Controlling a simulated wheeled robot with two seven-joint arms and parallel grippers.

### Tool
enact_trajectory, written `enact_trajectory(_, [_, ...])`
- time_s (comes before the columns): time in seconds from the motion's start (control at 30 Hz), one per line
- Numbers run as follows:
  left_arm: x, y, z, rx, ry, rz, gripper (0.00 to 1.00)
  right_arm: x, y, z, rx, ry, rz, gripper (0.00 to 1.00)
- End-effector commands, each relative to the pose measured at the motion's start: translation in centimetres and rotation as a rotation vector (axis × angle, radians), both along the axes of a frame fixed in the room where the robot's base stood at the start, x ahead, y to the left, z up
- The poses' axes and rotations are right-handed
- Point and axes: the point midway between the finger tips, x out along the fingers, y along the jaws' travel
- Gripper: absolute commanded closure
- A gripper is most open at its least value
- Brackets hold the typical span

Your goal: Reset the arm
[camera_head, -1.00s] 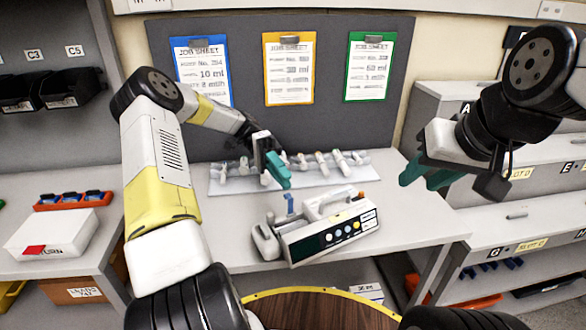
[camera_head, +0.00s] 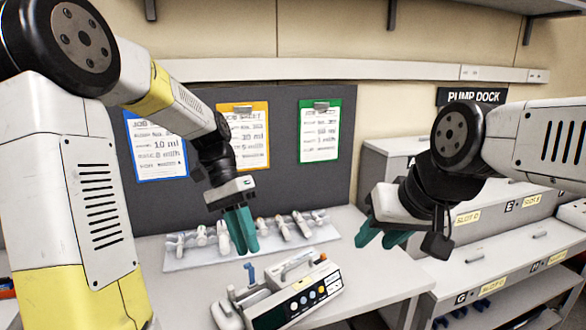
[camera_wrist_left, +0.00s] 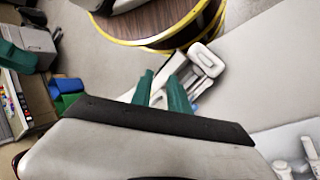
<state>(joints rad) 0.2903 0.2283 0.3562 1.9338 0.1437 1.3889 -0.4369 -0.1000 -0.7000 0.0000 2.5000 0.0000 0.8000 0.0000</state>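My left gripper (camera_head: 242,230) hangs with its teal fingers pointing down, in front of the row of clamps on the bench. Its fingers show a gap with nothing between them in the left wrist view (camera_wrist_left: 162,90). My right gripper (camera_head: 383,238) is at the right, above the bench's right part. Its teal fingers are apart and empty. The infusion pump (camera_head: 318,289), pale with a dark front panel and coloured buttons, sits on the bench below both grippers, apart from them. Its lower edge is cut off in the head view.
A clear rack with several white clamps (camera_head: 222,238) lies behind the pump. A grey board (camera_head: 283,112) with job sheets stands behind the bench. Grey slotted cabinets (camera_head: 497,235) stand at the right. A round wooden top with a yellow rim (camera_wrist_left: 160,22) shows in the left wrist view.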

Motion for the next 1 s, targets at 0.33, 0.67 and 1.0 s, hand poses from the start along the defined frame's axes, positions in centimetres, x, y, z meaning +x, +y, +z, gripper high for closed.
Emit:
enact_trajectory(0.33, [-5.1, 2.2, 4.7, 0.205, -0.442, 0.283, 0.79, 0.0, 0.0, 0.0, 0.0, 0.0, 0.0, 0.64])
enact_trajectory(0.67, [-8.6, 3.9, 6.9, 0.141, -0.759, 0.522, 0.79, 0.0, 0.0, 0.0, 0.0, 0.0, 0.0, 0.64])
enact_trajectory(1.0, [-9.1, 4.1, 7.1, 0.115, -0.806, 0.566, 0.79, 0.0, 0.0, 0.0, 0.0, 0.0, 0.0, 0.64])
